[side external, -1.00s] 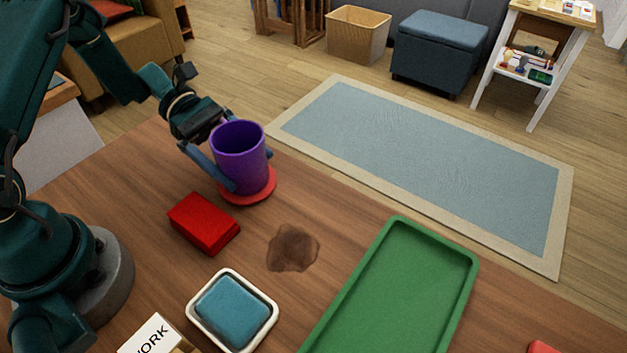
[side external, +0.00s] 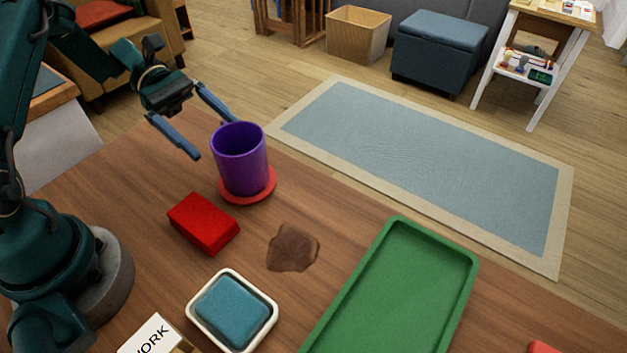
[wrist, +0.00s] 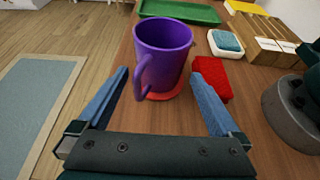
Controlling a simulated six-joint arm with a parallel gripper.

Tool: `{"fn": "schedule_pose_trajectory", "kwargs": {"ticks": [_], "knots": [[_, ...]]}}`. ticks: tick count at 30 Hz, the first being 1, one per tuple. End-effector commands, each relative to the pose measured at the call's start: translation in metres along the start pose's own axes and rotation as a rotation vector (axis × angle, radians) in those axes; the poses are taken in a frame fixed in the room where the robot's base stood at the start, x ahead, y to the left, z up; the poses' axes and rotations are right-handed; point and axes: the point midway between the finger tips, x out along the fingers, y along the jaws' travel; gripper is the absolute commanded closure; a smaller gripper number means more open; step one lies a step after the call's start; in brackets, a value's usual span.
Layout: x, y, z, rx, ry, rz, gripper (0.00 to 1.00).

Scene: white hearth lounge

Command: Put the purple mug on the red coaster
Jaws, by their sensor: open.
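The purple mug (side external: 240,160) stands upright on the red coaster (side external: 266,193) near the table's far edge. In the wrist view the mug (wrist: 163,55) is ahead of the fingers with its handle facing me, and part of the coaster (wrist: 166,93) shows beneath it. My gripper (side external: 213,130) is open and empty, behind and to the left of the mug in the side view. Its blue fingers also show wide apart in the wrist view (wrist: 160,85), apart from the mug.
A red block (side external: 203,223) lies close to the coaster.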

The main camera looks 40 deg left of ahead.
Motion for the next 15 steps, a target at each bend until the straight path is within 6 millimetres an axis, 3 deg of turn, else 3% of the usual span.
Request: {"fn": "schedule_pose_trajectory", "kwargs": {"ticks": [6, 15], "knots": [[-0.031, 0.000, -0.001, 0.000, 0.002, 0.002, 0.00], [-0.046, 0.000, 0.000, -0.002, 0.001, 0.000, 0.00]]}}
